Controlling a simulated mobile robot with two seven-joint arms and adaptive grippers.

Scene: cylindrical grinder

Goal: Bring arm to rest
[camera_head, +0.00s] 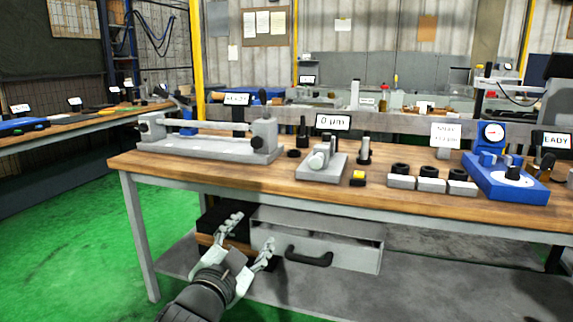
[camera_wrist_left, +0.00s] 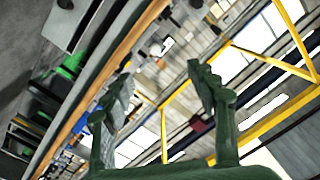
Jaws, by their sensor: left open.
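My left gripper (camera_head: 248,238) is open and empty in the head view. It is in front of the workbench (camera_head: 300,189), lower than the wooden top, with the drawer (camera_head: 330,252) and its black handle behind it. In the left wrist view my left gripper (camera_wrist_left: 165,92) shows its two fingers spread apart with nothing between them. The bench edge (camera_wrist_left: 110,70) runs diagonally there. My right gripper is in neither view.
On the bench stand a grey bench centre fixture (camera_head: 205,145), a small grey block fixture (camera_head: 321,163), several grey blocks (camera_head: 431,185) and a blue gauge stand (camera_head: 505,180). A second bench (camera_head: 75,128) is at the left. The green floor (camera_head: 60,250) at the left is clear.

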